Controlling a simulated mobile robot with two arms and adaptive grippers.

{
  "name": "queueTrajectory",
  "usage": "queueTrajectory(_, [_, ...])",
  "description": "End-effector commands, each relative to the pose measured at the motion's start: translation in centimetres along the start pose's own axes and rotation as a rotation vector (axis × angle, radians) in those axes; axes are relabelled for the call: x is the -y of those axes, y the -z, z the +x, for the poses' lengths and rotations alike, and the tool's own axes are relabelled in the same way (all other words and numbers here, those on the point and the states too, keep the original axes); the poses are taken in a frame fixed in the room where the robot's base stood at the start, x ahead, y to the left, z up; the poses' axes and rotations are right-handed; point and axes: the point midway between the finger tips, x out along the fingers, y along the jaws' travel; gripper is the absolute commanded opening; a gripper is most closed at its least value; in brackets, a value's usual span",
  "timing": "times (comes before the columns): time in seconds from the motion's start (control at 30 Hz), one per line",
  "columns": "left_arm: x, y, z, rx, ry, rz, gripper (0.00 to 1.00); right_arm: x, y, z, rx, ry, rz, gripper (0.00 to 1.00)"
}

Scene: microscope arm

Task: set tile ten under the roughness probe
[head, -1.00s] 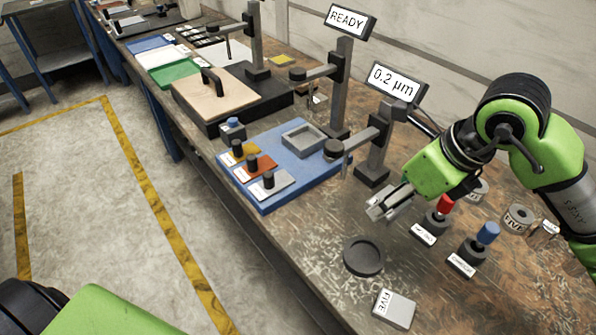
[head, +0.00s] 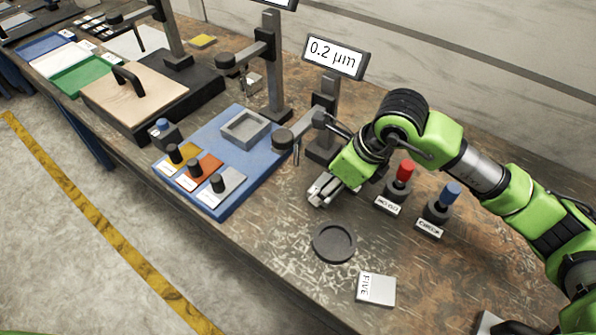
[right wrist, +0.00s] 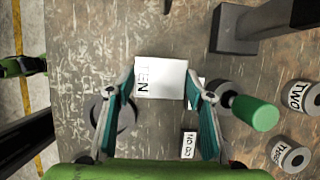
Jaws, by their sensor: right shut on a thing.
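My right gripper (head: 318,194) is shut on tile ten, low over the bench. In the right wrist view the pale tile (right wrist: 162,78), marked TEN, sits between the two fingers (right wrist: 160,92). In the head view the tile is mostly hidden by the gripper. The roughness probe (head: 297,130) has a dark post and arm, with a thin tip hanging down and a display (head: 335,57) reading 0.2 µm. My gripper is just right of and nearer than the tip, apart from it.
A dark round dish (head: 334,257) and tile FIVE (head: 386,290) lie nearer. Red-topped (head: 404,171) and blue-topped (head: 449,194) posts stand to the right. A blue board (head: 235,188) with knobbed plates lies left. The right wrist view shows labelled rings (right wrist: 303,94) and a green cylinder (right wrist: 254,112).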

Motion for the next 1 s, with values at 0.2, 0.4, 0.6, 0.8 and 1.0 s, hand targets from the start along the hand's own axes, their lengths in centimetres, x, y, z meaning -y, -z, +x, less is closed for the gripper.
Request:
queueTrajectory(0.2, [0.7, 0.6, -0.9, -0.007, 0.008, -0.003, 0.4, 0.0, -1.9, 1.9, 0.007, 0.001, -0.001, 0.08])
queueTrajectory(0.4, [0.7, 0.7, -1.3, -0.008, 0.009, -0.004, 0.4, 0.1, -3.6, 2.8, 0.005, 0.001, 0.0, 0.08])
queueTrajectory(0.6, [0.7, 0.7, -1.8, -0.008, 0.008, -0.003, 0.4, 0.0, -5.5, 3.4, 0.005, 0.0, 0.0, 0.08])
queueTrajectory(0.8, [0.6, 0.8, -2.7, -0.008, 0.007, -0.003, 0.4, 0.0, -6.8, 4.7, 0.0, -0.001, 0.002, 0.08])
queueTrajectory(1.0, [0.6, 0.8, -2.7, -0.008, 0.006, -0.002, 0.4, 0.1, -6.5, 5.4, 0.004, 0.002, 0.0, 0.08])
